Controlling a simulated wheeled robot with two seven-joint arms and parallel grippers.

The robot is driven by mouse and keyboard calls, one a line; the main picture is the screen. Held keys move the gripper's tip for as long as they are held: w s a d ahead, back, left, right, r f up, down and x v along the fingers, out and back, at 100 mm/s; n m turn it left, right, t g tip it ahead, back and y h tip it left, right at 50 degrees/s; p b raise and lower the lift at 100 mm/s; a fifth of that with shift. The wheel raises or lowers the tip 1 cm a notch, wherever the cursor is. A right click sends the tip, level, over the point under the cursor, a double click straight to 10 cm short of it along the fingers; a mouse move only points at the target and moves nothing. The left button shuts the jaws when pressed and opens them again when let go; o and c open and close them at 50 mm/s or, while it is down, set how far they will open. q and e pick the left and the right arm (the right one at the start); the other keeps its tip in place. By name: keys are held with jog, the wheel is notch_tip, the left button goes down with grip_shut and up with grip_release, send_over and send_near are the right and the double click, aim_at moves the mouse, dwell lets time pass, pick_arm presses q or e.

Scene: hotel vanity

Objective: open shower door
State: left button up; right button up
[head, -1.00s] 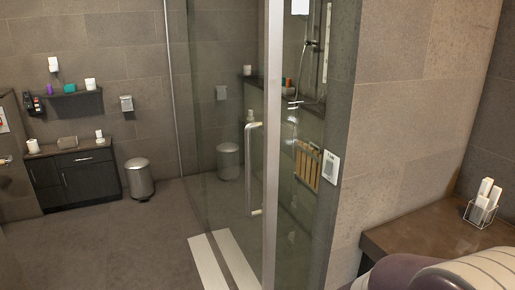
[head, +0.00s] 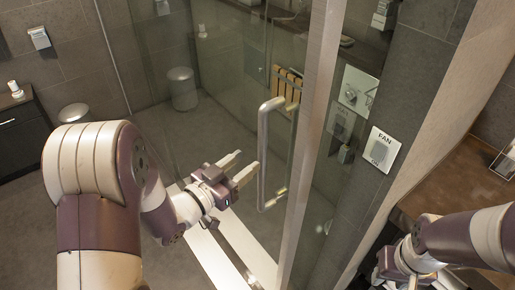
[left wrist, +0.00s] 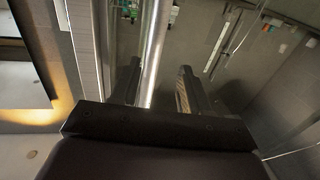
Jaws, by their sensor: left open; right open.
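The glass shower door (head: 225,60) stands closed or nearly so, with a light metal upright (head: 312,130) along its right side. Its bent metal handle (head: 263,150) stands upright on the glass. My left gripper (head: 249,160) is open, its fingertips just left of the handle in the head view. In the left wrist view a shiny upright bar (left wrist: 155,50), apparently the handle, shows between the two open fingers (left wrist: 158,85). Contact with it cannot be made out. My right gripper (head: 396,265) is low at the right, partly cut off by the frame, away from the door.
A wall panel marked FAN (head: 380,150) is right of the door upright. A brown counter (head: 450,165) lies at the right near my right arm. The floor before the door is open.

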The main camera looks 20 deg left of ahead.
aim_at(261, 154)
pick_arm(q)
jog(key=w+d, duration=0.2)
jog(key=w+d+p, duration=0.1)
jog(key=w, duration=0.1)
jog(key=shift+w+d+r, duration=0.1)
jog(key=shift+d+r, duration=0.25)
jog(key=shift+d, duration=0.05)
jog(key=shift+w+a+f, duration=0.2)
jog(key=shift+w, duration=0.35)
jog(key=shift+s+d+r, duration=0.1)
jog(key=shift+s+d, duration=0.05)
jog(key=c, duration=0.4)
grip_shut()
